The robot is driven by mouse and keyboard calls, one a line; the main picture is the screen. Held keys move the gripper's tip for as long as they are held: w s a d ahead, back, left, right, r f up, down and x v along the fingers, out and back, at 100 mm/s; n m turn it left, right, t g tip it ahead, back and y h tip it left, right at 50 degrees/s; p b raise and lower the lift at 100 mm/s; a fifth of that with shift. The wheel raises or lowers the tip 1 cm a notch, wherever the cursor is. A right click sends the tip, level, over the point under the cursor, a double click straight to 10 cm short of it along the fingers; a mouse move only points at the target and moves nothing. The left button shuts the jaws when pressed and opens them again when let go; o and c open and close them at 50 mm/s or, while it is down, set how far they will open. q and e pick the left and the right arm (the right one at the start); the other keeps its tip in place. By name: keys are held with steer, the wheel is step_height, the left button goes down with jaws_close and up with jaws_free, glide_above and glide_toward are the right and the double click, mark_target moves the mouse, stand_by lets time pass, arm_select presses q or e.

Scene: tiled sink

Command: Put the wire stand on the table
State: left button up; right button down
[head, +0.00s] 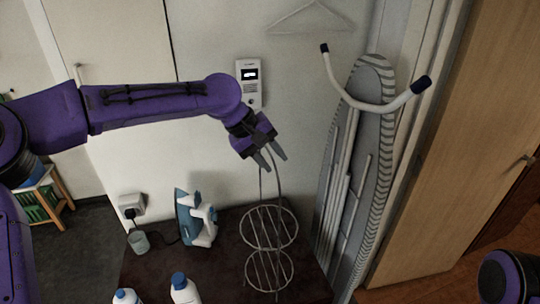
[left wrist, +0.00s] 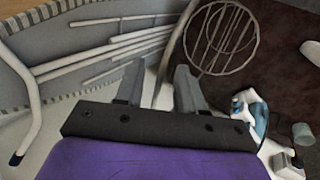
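The wire stand (head: 269,226) is a thin metal frame with two round wire racks, one above the other, and a tall curved handle. It appears upright on the dark brown table (head: 225,270). It also shows in the left wrist view (left wrist: 222,40). My left gripper (head: 270,163) is at the top of the handle, with its fingers pointing down. In the left wrist view my left gripper (left wrist: 160,80) has its fingers apart, and the handle wire runs into the gap between them. I cannot tell whether it touches either finger. My right gripper is out of view.
A blue and white iron (head: 196,217) stands left of the stand, with a small cup (head: 138,241) beyond it. White bottles (head: 184,290) are at the front. An ironing board (head: 357,170) leans at the right. A wall intercom (head: 249,83) is behind my arm.

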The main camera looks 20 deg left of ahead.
arm_select(q)
steer(key=shift+a+r, duration=0.2)
steer(key=shift+r, duration=0.05)
steer(key=b+v, duration=0.1)
steer(key=v, duration=1)
steer(key=shift+s+r+b, duration=0.15)
steer(key=shift+b, duration=0.15)
steer(key=shift+a, duration=0.1)
